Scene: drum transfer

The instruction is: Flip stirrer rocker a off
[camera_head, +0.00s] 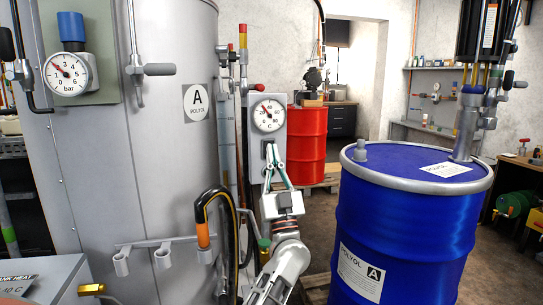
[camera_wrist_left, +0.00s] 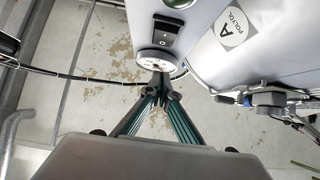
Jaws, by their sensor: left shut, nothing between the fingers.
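The stirrer rocker (camera_wrist_left: 167,28) is a small black switch with white marks on a grey control box (camera_head: 254,155). In the head view it is mostly hidden behind my fingertips, below the round temperature gauge (camera_head: 268,115). My left gripper (camera_head: 270,150) has its green-edged fingers closed to a point with nothing between them, in front of the box. In the left wrist view the fingertips (camera_wrist_left: 159,82) are apart from the rocker in the picture, beside a white round face. I cannot tell whether they touch the box, or which way the rocker is tipped. My right gripper is not in view.
A large grey tank (camera_head: 130,150) with a pressure gauge (camera_head: 66,73) stands at left. A blue polyol drum (camera_head: 405,225) stands close at right. A red drum (camera_head: 306,140) is behind. A black hose with an orange end (camera_head: 203,232) hangs left of my gripper.

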